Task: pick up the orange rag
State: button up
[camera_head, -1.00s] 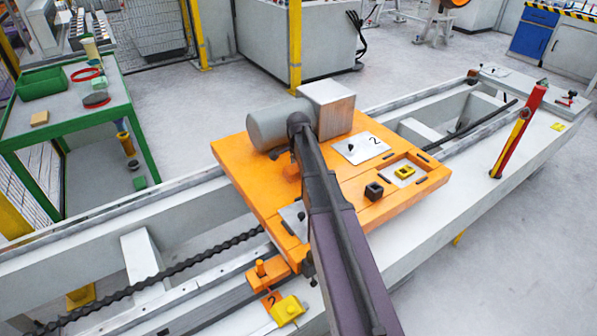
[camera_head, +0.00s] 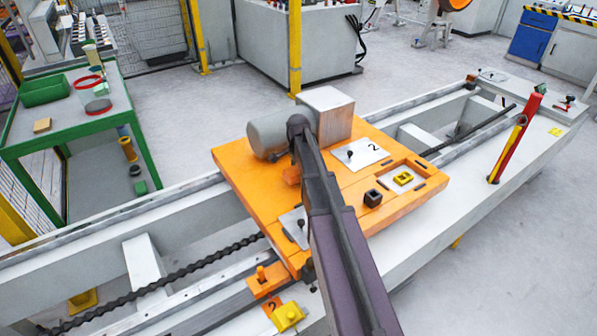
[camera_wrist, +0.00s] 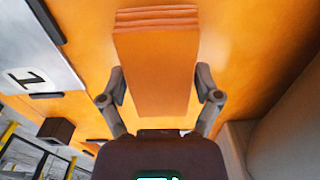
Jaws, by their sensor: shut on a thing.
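The orange rag (camera_wrist: 155,65) is a folded, box-like bundle with layered edges in the wrist view. My gripper (camera_wrist: 160,86) has one finger on each side of it and is shut on it. In the head view only a small orange bit of the rag (camera_head: 291,175) shows beside my arm, over the orange platform (camera_head: 245,180). My arm hides most of the gripper there. I cannot tell whether the rag still touches the platform.
A grey cylinder (camera_head: 266,138) and a box-shaped block (camera_head: 326,112) stand at the platform's back. A green table (camera_head: 60,130) stands left.

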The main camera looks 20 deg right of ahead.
jog(key=shift+r+p, duration=3.45)
jog(key=shift+r, duration=0.4)
jog(key=o, duration=0.6)
jog(key=c, duration=0.5)
jog(key=shift+o, duration=0.2)
jog(key=shift+a, duration=0.1)
